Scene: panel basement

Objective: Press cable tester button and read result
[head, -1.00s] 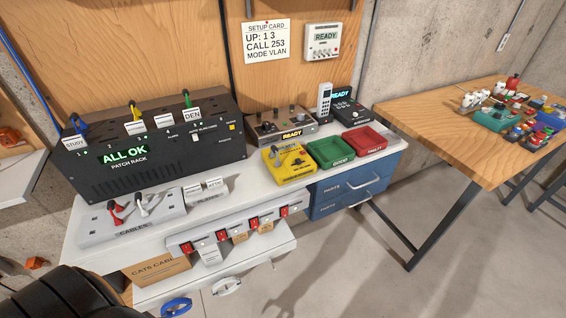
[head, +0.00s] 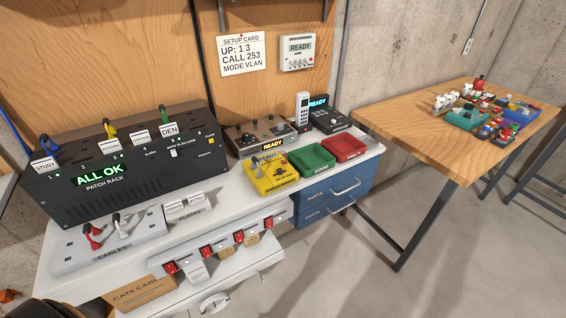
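No device in view carries a readable cable tester label. A grey-brown box (head: 240,143) with knobs on top and a lit READY display (head: 274,146) stands at the back of the white bench. A black device (head: 331,121) with a lit blue READY display stands to its right. A yellow box (head: 275,181) with a dark lever on top sits in front of them; its lettering is too small to read surely. Neither of my grippers is in view. A dark curved shape shows at the lower left edge, and I cannot tell what it is.
The black patch rack (head: 150,180) reads ALL OK. Green (head: 314,158) and red (head: 344,148) trays stand beside the yellow box. A setup card (head: 241,53) and a wall unit reading READY (head: 298,52) hang behind. A wooden table (head: 410,125) stands right; floor between is clear.

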